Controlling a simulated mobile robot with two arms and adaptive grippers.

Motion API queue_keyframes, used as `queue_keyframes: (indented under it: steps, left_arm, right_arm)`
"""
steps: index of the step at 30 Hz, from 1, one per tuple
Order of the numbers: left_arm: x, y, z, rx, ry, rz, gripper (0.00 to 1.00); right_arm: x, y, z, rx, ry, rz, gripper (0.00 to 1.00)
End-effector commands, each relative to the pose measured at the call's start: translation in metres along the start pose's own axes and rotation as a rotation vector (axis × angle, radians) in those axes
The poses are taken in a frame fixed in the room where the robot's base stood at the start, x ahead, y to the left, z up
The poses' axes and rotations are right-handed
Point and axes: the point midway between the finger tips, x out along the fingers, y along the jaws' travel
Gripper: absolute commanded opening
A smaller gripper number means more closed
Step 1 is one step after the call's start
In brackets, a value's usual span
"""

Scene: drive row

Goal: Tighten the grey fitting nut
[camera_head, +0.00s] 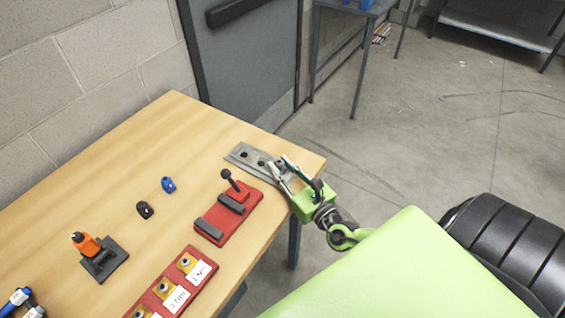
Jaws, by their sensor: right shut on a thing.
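A grey metal plate (238,155) with dark round fittings lies at the far right corner of the wooden table. My right gripper (277,168), with a green body, reaches in from the right over the plate's right end. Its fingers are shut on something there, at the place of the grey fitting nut. The fingers hide most of what they hold, so I cannot tell how the nut is seated. My left gripper is not in view.
On the wooden table (130,145), a red fixture (245,208) with an upright black-knobbed lever stands close to the plate. A red labelled tray (205,254), an orange tool on a dark stand (88,245), and small blue (168,184) and black (145,209) parts lie nearer.

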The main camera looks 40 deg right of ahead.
Motion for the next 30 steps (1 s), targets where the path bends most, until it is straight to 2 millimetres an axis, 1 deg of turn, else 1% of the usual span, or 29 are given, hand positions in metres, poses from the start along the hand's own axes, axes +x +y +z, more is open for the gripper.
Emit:
queue_keyframes:
  steps: [1,6,18,19,21,30]
  left_arm:
    - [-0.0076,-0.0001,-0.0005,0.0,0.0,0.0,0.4]
    - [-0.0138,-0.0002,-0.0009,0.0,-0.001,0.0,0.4]
    - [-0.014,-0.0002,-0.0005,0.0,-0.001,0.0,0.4]
    - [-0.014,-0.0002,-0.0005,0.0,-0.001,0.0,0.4]
    - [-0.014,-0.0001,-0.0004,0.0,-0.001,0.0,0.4]
    - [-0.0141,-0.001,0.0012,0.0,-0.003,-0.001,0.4]
  right_arm:
    - [0.0005,0.001,0.0046,0.006,-0.002,-0.028,0.0]
    - [0.0006,0.0012,0.0028,0.003,-0.001,-0.095,0.0]
    - [0.0003,0.0014,0.0003,-0.001,0.001,-0.115,0.0]
    - [0.0003,0.0014,0.0003,-0.001,0.001,-0.114,0.24]
    - [0.0003,0.0014,0.0003,-0.001,0.001,-0.114,0.39]
    - [-0.0001,0.0016,0.0001,-0.001,0.002,-0.113,0.39]
